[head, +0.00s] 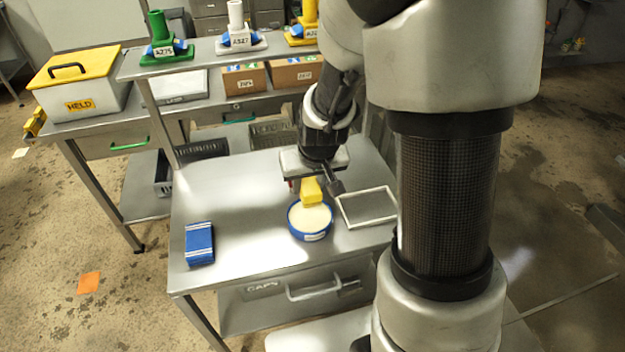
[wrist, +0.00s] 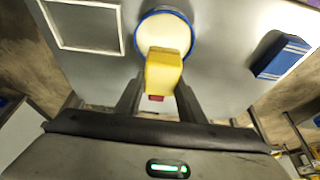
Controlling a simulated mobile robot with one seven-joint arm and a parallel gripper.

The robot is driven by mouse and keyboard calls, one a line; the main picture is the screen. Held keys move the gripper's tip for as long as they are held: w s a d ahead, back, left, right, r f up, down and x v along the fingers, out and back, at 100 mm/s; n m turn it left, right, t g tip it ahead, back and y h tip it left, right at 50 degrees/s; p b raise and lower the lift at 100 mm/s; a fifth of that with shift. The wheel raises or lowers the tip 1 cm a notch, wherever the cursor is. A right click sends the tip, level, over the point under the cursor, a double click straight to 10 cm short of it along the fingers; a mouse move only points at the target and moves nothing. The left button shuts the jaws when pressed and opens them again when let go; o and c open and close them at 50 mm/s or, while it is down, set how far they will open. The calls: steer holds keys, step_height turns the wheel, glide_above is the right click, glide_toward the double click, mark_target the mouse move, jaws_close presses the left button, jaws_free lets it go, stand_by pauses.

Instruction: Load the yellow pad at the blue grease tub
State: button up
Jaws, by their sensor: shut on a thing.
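The yellow pad (head: 312,190) is held in my gripper (head: 312,186), whose jaws are shut on it. In the wrist view the pad (wrist: 164,70) sticks out beyond the fingertips (wrist: 158,95). The round blue grease tub (head: 310,219) stands on the metal table and is filled with pale cream grease. The pad is over the tub's back part in the head view; in the wrist view it overlaps the near side of the tub (wrist: 164,31). I cannot tell whether the pad touches the grease.
A white square frame (head: 367,207) lies right of the tub. A blue striped block (head: 199,243) lies at the table's left front. The metal table (head: 250,255) is bare between them. A shelf (head: 205,50) with coloured stands is behind, and a yellow-lidded box (head: 78,84) at back left.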

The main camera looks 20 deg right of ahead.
mark_target(312, 189)
steer(key=shift+f+b, duration=2.2)
steer(key=shift+f, duration=0.7)
steer(key=shift+s+f+b, duration=0.1)
steer(key=shift+f+b, duration=0.45)
steer(key=shift+r+p, duration=2.85)
steer(key=shift+r, duration=0.75)
steer(key=p+v, duration=0.3)
steer(key=p, duration=0.2)
steer(key=p+v, duration=0.2)
steer(key=shift+r, duration=0.45)
steer(key=shift+r+p, duration=0.2)
steer(key=shift+p, duration=0.4)
